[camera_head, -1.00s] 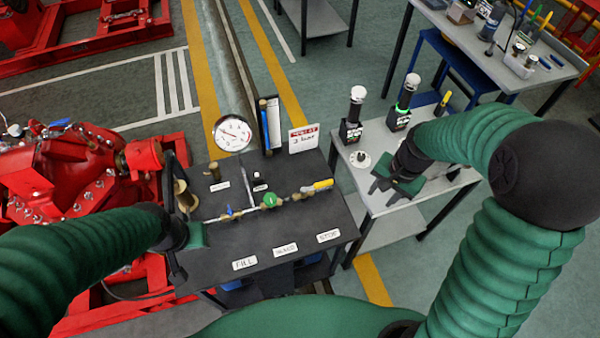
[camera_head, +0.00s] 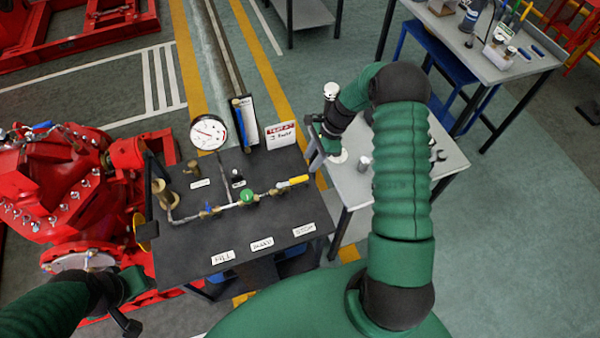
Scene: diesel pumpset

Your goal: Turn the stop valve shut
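The black test bench top (camera_head: 200,245) carries a pipe line with several small valves. A yellow lever (camera_head: 293,181) is at the line's right end, nearest the STOP label (camera_head: 304,229); it lies roughly along the pipe. A green round handle (camera_head: 247,196) and a blue handle (camera_head: 207,208) sit further left on the line. My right gripper (camera_head: 315,138) is beyond the bench's right corner, above and right of the yellow lever, apart from it; its fingers look spread and empty. My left gripper (camera_head: 136,305) is low at the left, off the bench's front left corner, holding nothing visible; its finger gap is unclear.
A pressure gauge (camera_head: 208,133) and a red-and-white sign (camera_head: 280,134) stand at the bench's back. A grey side table (camera_head: 452,160) is at the right, partly behind my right arm. Red machinery (camera_head: 70,185) stands close at the left.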

